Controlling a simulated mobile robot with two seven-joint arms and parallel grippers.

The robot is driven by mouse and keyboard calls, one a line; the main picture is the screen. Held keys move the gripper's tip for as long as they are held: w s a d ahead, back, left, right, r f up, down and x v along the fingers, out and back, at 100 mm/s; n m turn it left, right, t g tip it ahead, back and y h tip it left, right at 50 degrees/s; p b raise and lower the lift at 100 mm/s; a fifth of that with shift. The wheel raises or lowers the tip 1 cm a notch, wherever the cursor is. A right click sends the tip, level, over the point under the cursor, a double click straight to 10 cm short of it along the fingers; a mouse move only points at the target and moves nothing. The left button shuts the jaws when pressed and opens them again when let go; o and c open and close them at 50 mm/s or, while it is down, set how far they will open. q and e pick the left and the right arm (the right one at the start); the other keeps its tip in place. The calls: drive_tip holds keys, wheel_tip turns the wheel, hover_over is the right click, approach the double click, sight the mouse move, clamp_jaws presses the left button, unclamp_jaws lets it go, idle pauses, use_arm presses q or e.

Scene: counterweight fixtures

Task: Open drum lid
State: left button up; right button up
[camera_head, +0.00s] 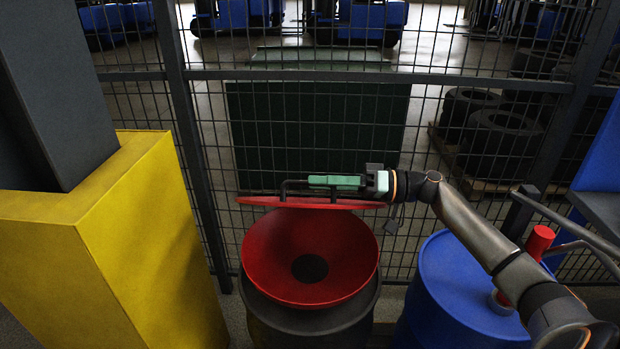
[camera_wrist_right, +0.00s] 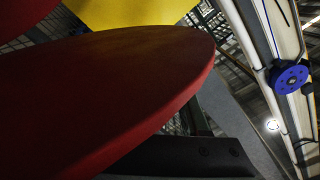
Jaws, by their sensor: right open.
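The red drum lid (camera_head: 255,201) stands raised at the back of the drum (camera_head: 310,325), seen almost edge-on in the head view. Below it the red funnel (camera_head: 275,250) on the drum is uncovered, with a dark hole at its centre. A dark bar handle (camera_head: 284,189) is on the lid's upper side. My right gripper (camera_head: 318,182), with green fingers, is open at the handle, just above the lid; whether it touches is unclear. The right wrist view shows the lid (camera_wrist_right: 100,90) large and close. My left gripper is out of view.
A yellow post base (camera_head: 150,240) stands close on the left. A blue drum (camera_head: 450,295) with a red cap (camera_head: 540,240) is on the right, under my right arm. A wire mesh fence (camera_head: 440,130) runs behind, with a green container (camera_head: 320,120) beyond it.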

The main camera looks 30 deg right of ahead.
drive_tip(key=shift+x, duration=1.35)
drive_tip(key=shift+c, duration=0.2)
clamp_jaws()
drive_tip(key=shift+d, duration=0.1)
